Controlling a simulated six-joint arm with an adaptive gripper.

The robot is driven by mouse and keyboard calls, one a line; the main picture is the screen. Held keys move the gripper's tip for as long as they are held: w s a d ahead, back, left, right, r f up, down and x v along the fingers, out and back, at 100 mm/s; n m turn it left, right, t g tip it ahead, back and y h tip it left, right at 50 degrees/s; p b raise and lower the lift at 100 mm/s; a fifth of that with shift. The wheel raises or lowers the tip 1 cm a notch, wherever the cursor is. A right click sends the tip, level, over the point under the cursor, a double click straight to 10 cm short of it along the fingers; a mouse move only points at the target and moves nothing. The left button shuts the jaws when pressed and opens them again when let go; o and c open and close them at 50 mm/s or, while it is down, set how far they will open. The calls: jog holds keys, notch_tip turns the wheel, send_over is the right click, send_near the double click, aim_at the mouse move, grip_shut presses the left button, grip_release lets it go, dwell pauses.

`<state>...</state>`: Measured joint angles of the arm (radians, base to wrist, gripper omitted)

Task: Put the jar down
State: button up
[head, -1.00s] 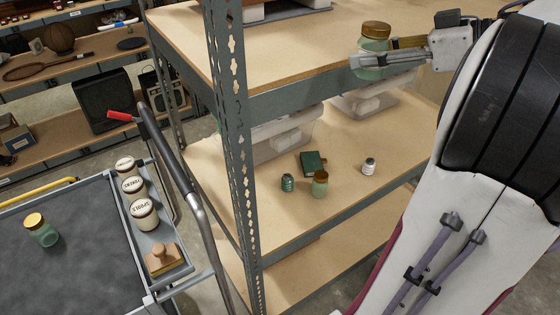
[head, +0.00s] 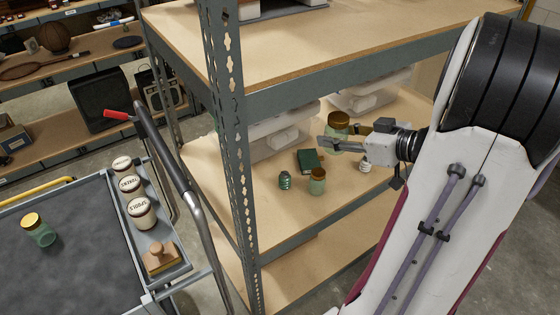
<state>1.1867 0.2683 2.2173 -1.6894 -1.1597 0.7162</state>
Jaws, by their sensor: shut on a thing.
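A metal post (head: 228,130) stands at left. A cart (head: 75,265) holds another gold-lidded jar (head: 38,231).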

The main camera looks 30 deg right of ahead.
jog(key=w+a+f, duration=0.3)
jog(key=f, duration=0.4)
jog(key=w+a+f, duration=0.3)
jog(key=f, duration=0.5)
jog(key=w+a+f+h, duration=0.1)
jog(key=w+a+f, duration=0.2)
jog(key=f, duration=0.5)
jog(key=shift+a+m, duration=0.4)
jog(key=shift+f, duration=0.1)
jog(key=shift+f, duration=2.85)
jog(key=shift+f, duration=0.1)
jog(key=shift+f, duration=2)
jog(key=shift+f, duration=0.2)
